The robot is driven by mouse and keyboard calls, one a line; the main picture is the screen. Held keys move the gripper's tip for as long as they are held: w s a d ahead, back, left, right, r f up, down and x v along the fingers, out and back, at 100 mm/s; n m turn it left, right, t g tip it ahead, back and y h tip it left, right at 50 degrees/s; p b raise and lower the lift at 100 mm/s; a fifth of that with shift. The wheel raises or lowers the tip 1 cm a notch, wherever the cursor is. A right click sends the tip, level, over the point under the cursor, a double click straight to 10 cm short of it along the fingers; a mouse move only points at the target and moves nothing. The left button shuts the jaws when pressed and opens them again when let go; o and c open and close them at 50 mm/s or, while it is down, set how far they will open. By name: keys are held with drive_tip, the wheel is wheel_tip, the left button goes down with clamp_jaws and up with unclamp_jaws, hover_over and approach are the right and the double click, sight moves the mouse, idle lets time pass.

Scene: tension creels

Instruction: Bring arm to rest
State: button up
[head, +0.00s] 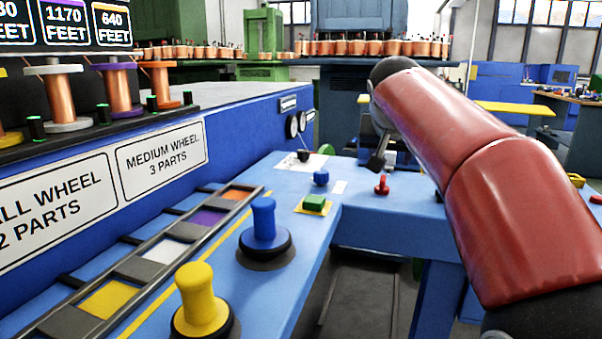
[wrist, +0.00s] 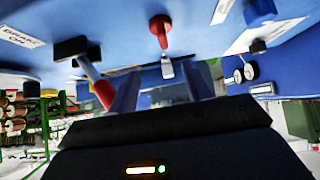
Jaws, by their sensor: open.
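My red arm reaches from the lower right of the head view up over the blue bench (head: 378,222). My gripper (head: 378,160) hangs at the arm's far end, small and partly hidden there, above the bench's far part. In the wrist view my gripper (wrist: 160,88) has its two fingers apart with nothing seen between them. A red knob (head: 382,185) stands on the bench close to the gripper in the head view. A red knob also shows beyond the fingertips in the wrist view (wrist: 160,28), apart from them.
A blue knob (head: 264,226) and a yellow knob (head: 195,295) stand along the bench's left arm. A green block (head: 314,202) and small blue knob (head: 320,178) sit farther back. Copper spools (head: 118,88) line the raised left ledge. An open gap lies below the bench front.

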drive_tip(key=shift+s+a+f, duration=0.1)
drive_tip(key=shift+s+f, duration=0.05)
drive_tip(key=shift+s, duration=0.5)
drive_tip(key=shift+s+f, duration=0.2)
drive_tip(key=shift+f, duration=0.05)
drive_tip(key=s+a+f+n+g+y, duration=0.1)
drive_tip(key=s+f, duration=1.1)
drive_tip(key=s, duration=0.3)
drive_tip(key=s+a+f+n+g+y, duration=0.1)
drive_tip(key=s+f+n+g, duration=0.1)
drive_tip(key=s+f, duration=1)
drive_tip(key=s, duration=0.2)
drive_tip(key=shift+s+n+y, duration=0.3)
drive_tip(key=shift+s+y, duration=0.05)
drive_tip(key=shift+y, duration=0.05)
